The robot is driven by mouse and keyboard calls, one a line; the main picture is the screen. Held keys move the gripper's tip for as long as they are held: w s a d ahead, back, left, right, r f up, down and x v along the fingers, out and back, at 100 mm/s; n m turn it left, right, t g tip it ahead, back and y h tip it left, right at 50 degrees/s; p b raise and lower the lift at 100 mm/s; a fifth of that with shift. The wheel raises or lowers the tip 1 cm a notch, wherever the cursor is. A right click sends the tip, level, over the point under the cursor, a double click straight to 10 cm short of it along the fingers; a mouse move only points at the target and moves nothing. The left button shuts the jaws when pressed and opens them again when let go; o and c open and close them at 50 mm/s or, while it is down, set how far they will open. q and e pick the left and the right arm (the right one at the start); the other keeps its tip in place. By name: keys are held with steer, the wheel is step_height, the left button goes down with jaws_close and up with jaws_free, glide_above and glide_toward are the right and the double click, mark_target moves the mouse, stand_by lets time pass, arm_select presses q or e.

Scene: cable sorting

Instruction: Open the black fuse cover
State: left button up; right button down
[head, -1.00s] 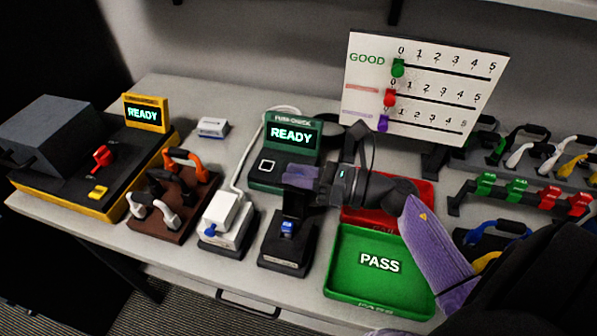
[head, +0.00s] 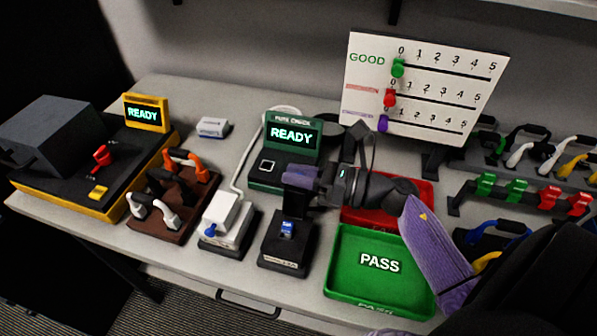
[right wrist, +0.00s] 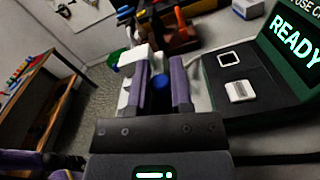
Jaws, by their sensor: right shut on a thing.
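The black fuse holder (head: 288,258) stands on the table in the middle of the head view. Its black cover (head: 296,205) stands steeply raised above the base, and a blue fuse-like part (head: 287,228) shows in front of it. My right gripper (head: 300,176), with purple fingers, is shut at the top of the cover; its fingers hide the held part. In the right wrist view the two fingers (right wrist: 163,90) show with a small gap and a round blue thing between or beyond them. My left gripper is not in view.
A white holder (head: 229,222) with a blue knob stands close left. The green fuse checker (head: 291,140) reading READY is behind. A green PASS tray (head: 345,285) and a red tray (head: 415,192) lie to the right, under my right arm. A brown cable rack (head: 180,205) is farther left.

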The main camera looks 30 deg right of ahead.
steer(key=shift+s+a+n+b, duration=0.25)
steer(key=shift+a+n+b, duration=0.1)
steer(key=shift+n, duration=0.25)
steer(key=shift+s+a+r+n+b, duration=0.25)
steer(key=shift+s+a+n+b, duration=0.1)
steer(key=shift+n, duration=0.35)
steer(key=shift+r, duration=0.1)
steer(key=c, duration=0.5)
jaws_free()
steer(key=shift+c, duration=0.2)
steer(key=shift+d, duration=0.1)
steer(key=v, duration=1)
steer(key=shift+w, duration=0.1)
